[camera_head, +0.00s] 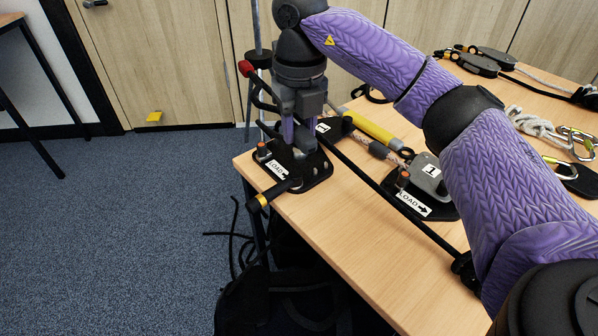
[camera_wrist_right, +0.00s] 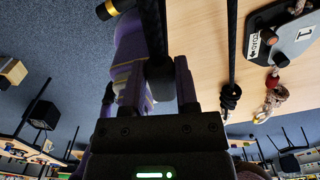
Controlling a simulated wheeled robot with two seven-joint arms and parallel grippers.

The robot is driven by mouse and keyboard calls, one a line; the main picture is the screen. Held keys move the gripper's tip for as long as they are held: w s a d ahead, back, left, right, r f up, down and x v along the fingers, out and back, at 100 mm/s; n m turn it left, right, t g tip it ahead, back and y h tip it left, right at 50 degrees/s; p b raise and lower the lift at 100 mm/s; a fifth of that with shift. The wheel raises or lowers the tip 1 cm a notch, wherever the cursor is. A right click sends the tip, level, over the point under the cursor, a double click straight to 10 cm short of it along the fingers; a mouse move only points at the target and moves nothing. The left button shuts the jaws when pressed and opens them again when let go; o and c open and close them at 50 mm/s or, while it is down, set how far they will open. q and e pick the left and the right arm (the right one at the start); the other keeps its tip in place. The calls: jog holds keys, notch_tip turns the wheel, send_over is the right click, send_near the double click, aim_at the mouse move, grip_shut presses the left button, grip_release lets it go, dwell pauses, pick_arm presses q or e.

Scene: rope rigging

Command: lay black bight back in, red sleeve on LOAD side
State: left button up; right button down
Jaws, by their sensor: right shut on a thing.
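A black device with a LOAD arrow label (camera_head: 310,172) sits at the table's near left corner; the arrow points lower right. My right gripper (camera_head: 299,138) points down over it, shut on black rope (camera_wrist_right: 154,30) that shows between its fingers in the wrist view. A black length with a yellow band (camera_head: 262,200) sticks out beside the arrow's end, over the table edge; the band also shows in the wrist view (camera_wrist_right: 112,8). A red sleeve (camera_head: 246,68) tops a black length rising at upper left. The gripper hides how the rope lies in the device. My left gripper is out of view.
A second LOAD device (camera_head: 425,185) with a red-banded pale rope sits mid-table. A black line (camera_head: 400,208) runs across the wooden table (camera_head: 350,230) to a knot near the front edge. Pulleys, rope and carabiners (camera_head: 575,140) lie at right. A black bag hangs below the edge.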

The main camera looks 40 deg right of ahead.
jog(key=f+m, duration=0.1)
jog(key=d+f+m+b, duration=0.1)
jog(key=m, duration=0.1)
jog(key=shift+w+m, duration=0.15)
jog(key=shift+m, duration=0.45)
notch_tip(320, 180, down, 10)
jog(key=b, duration=0.7)
jog(key=shift+d+f+b, duration=0.15)
jog(key=shift+b, duration=0.15)
jog(key=shift+r, duration=0.25)
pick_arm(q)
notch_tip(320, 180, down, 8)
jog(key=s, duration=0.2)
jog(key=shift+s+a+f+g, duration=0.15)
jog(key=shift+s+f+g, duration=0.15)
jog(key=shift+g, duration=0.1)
pick_arm(e)
jog(key=shift+f, duration=0.1)
